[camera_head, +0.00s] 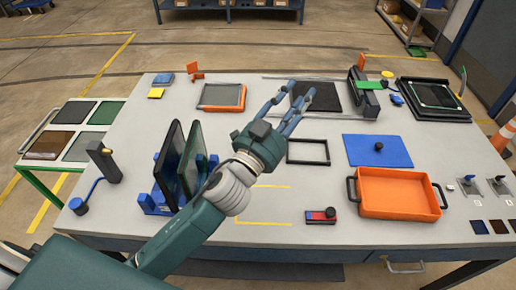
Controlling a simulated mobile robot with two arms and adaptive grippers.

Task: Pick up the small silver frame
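A small frame with a silver-grey rim and grey pane (222,96) lies on an orange base at the back left of the table. A thin black rectangular frame (290,157) lies flat near the middle. My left gripper (299,94) has blue fingers spread apart and reaches over the table, right of the silver-grey frame and beside a dark panel (325,97). I see nothing held between its fingers. My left arm hides part of the table. My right gripper is out of view.
An orange tray (398,213) and a blue plate (365,151) occupy the right side. Dark panels (169,160) stand upright in a blue rack at the left front. A black device (365,98) stands at the back. The table's front middle has free room.

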